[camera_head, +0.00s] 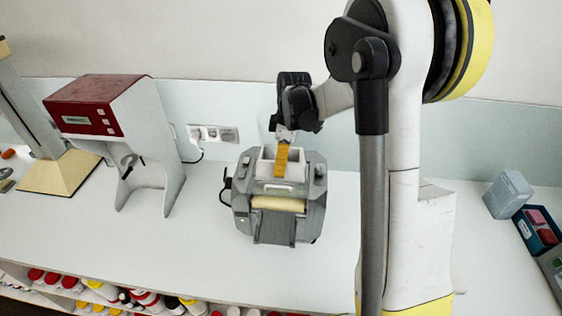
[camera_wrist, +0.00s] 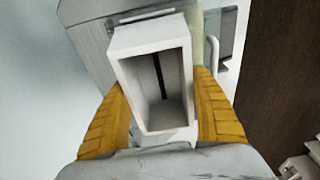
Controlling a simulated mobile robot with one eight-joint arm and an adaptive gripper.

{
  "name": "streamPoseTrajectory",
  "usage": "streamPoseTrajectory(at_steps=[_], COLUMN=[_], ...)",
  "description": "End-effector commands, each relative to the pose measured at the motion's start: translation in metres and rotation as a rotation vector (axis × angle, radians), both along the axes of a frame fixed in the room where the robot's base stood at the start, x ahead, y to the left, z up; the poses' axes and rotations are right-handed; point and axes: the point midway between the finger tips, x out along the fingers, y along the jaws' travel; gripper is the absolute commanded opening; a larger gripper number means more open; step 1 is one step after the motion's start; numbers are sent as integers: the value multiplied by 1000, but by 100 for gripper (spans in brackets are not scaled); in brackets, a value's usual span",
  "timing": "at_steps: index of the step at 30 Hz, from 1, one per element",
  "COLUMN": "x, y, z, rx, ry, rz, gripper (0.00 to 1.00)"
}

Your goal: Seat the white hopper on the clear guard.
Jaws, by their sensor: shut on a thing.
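The white hopper (camera_head: 266,166) is an open-topped rectangular box over the top of the grey mill (camera_head: 240,208). My gripper (camera_head: 282,162) reaches down from above and behind, its yellow fingers at the hopper. In the wrist view the two yellow fingers of my gripper (camera_wrist: 159,80) are shut on opposite sides of the hopper (camera_wrist: 150,38), whose empty inside shows a dark slot. The hopper looks roughly upright in the head view. The clear guard cannot be made out; it is hidden under the hopper or too faint. Whether the hopper touches the mill cannot be told.
A cream roller (camera_head: 278,203) shows on the mill's front. A red and white machine (camera_head: 98,105) stands left on the white counter. Wall sockets (camera_head: 212,133) are behind. Jars fill the shelf below.

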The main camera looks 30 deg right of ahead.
Motion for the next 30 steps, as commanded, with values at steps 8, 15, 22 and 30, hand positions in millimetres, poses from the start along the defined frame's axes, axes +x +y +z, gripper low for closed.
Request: streamPoseTrajectory(at_steps=[8, 15, 22, 30], x=[0, 0, 0, 0], y=[0, 0, 0, 0], z=[0, -1, -3, -3], rx=[0, 0, 0, 0], ry=[0, 0, 0, 0], rz=[0, 0, 0, 0], gripper=[35, 35, 35, 96])
